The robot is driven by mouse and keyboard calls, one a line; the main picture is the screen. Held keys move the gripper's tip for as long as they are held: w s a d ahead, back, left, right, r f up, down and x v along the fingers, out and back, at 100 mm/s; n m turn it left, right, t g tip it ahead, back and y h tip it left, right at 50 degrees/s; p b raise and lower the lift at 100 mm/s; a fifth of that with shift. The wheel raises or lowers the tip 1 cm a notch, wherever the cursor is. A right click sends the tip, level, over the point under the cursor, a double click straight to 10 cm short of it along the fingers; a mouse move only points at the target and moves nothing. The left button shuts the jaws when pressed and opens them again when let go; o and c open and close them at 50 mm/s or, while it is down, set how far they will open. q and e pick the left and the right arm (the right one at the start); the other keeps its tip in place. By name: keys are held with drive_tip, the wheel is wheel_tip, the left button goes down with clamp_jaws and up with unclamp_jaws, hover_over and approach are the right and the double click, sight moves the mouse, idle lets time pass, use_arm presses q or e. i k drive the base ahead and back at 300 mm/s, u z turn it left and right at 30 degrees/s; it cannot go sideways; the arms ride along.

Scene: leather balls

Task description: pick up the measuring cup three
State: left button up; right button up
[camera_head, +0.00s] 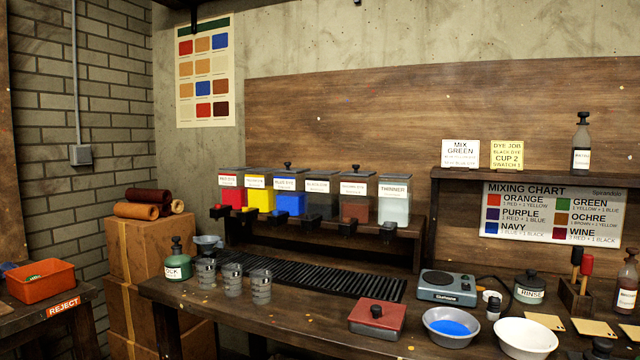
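Three clear measuring cups with dark marks stand upright in a row at the left front of the workbench, before the black slatted rack. They are the left cup (206,277), the middle cup (232,284) and the right cup (261,289). No number can be read on them, so I cannot tell which is cup three. They look empty. Neither of my grippers is in view.
A green bottle (178,262) stands close left of the cups. The slatted rack (320,277) lies behind them, below the dye dispensers (290,202). A red-lidded box (377,318), blue-filled bowl (431,334) and scale (447,287) stand right. Bench between cups and box is clear.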

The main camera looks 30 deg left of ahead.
sight(261, 280)
drive_tip(key=z, duration=1.35)
drive_tip(key=k, duration=1.15)
drive_tip(key=u, duration=2.05)
drive_tip(key=i, duration=0.5)
drive_tip(key=z, duration=0.05)
